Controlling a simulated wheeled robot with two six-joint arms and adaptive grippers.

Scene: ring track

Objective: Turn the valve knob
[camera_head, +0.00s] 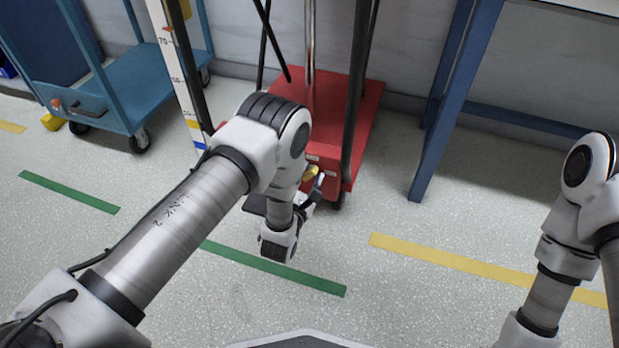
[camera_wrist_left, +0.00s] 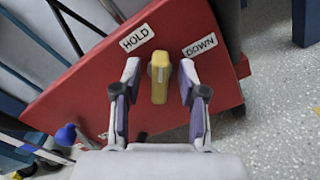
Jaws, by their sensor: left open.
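The valve knob (camera_wrist_left: 160,77) is a yellow bar-shaped handle on the red base (camera_wrist_left: 85,85), near labels reading HOLD (camera_wrist_left: 137,38) and DOWN (camera_wrist_left: 199,45). In the left wrist view my left gripper (camera_wrist_left: 158,82) is open, with one finger on each side of the knob and a visible gap to each. In the head view the knob (camera_head: 311,172) shows small at the front of the red base (camera_head: 362,115), and my left gripper (camera_head: 312,190) is right by it, partly hidden by its own wrist. My right arm shows at the right edge, but its gripper is out of view.
A blue cart (camera_head: 130,90) on wheels stands at the left. A blue table frame (camera_head: 455,100) stands at the right. Dark posts rise from the red base, with a measuring scale (camera_head: 178,75) beside them. The floor in front is clear apart from green and yellow tape.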

